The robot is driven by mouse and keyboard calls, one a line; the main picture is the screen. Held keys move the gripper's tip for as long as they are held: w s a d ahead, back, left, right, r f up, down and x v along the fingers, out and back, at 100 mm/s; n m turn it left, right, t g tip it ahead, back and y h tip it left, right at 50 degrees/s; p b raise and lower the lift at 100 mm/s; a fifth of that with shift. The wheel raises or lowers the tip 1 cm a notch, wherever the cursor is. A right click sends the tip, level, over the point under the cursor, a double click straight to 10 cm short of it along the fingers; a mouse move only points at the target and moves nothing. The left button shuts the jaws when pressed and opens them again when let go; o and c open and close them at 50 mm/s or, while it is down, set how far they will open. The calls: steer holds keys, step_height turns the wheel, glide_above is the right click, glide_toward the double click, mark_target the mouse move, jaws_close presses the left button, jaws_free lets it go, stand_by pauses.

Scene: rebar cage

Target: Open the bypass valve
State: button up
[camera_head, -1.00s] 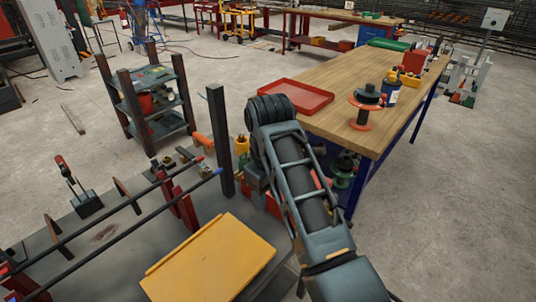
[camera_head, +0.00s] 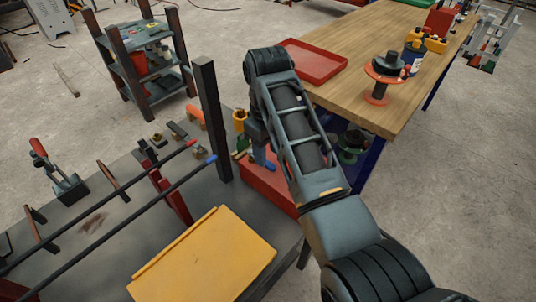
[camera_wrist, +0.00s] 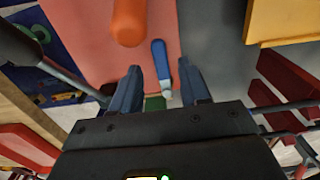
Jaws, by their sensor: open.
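A blue lever handle (camera_wrist: 158,58) with a pale metal end shows in the wrist view against a red surface (camera_wrist: 95,40). It looks like the valve's handle, but I cannot tell for certain which valve it belongs to. My gripper (camera_wrist: 158,70) is open, with one blue finger on each side of the lever. I cannot tell whether either finger touches it. A small green part (camera_wrist: 154,103) shows below the lever, between the fingers. In the head view my gripper (camera_head: 262,155) points down over a red box (camera_head: 268,188), and my arm partly hides this spot.
An orange rounded handle (camera_wrist: 128,20) is close above the fingers in the wrist view. In the head view a dark upright post (camera_head: 212,120) stands left of my gripper. A yellow panel (camera_head: 210,258) lies in front. A wooden workbench (camera_head: 345,95) is at the right.

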steer(key=shift+f, duration=1.45)
steer(key=shift+c, duration=0.3)
jaws_close()
